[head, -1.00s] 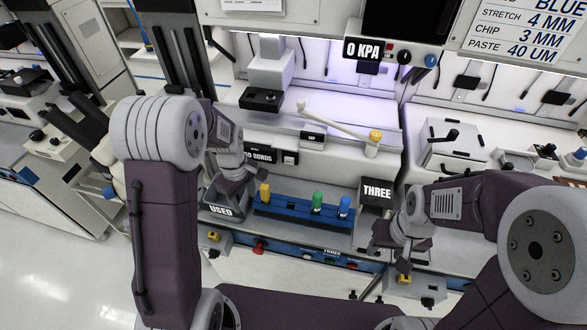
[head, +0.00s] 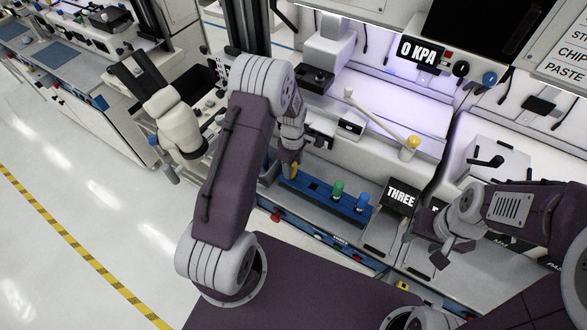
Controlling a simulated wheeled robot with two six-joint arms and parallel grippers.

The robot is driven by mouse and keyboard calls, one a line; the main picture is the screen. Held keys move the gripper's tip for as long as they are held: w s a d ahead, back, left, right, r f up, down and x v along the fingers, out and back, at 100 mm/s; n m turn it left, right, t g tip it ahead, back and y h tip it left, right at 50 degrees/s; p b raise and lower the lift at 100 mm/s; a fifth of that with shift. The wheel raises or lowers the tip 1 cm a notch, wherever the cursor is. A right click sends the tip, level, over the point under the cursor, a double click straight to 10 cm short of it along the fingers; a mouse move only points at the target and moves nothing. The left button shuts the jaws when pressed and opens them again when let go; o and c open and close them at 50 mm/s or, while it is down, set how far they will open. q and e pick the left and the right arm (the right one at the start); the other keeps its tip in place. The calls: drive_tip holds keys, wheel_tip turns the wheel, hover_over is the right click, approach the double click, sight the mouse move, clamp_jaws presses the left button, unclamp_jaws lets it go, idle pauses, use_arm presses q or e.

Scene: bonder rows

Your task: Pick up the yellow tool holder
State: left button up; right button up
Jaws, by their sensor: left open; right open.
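The yellow tool holder (head: 294,173) stands at the left end of the blue rack (head: 318,199), partly hidden by my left gripper. A green holder (head: 338,189) and a blue holder (head: 362,202) stand further right in the same rack. My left gripper (head: 289,167) is open and is at the upper part of the yellow holder; I cannot tell whether its fingers are around it or just in front. My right gripper (head: 424,251) is open and empty, to the right of the rack near the THREE sign (head: 401,197).
A yellow-black floor stripe (head: 80,250) crosses the clear floor at left.

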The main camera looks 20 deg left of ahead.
use_arm(q)
wheel_tip(320, 180, down, 2)
drive_tip(key=shift+a+f, duration=0.15)
drive_tip(key=shift+f, duration=0.4)
drive_tip(key=c, duration=1)
clamp_jaws()
use_arm(e)
drive_tip(key=shift+a+r, duration=0.2)
drive_tip(key=shift+r, duration=0.4)
use_arm(q)
drive_tip(key=shift+r, duration=0.1)
drive_tip(key=shift+w+r, duration=0.1)
drive_tip(key=shift+r, duration=0.25)
wheel_tip(320, 180, up, 9)
drive_tip(key=shift+r+b, duration=0.1)
drive_tip(key=shift+b, duration=0.7)
use_arm(e)
wheel_tip(320, 180, down, 2)
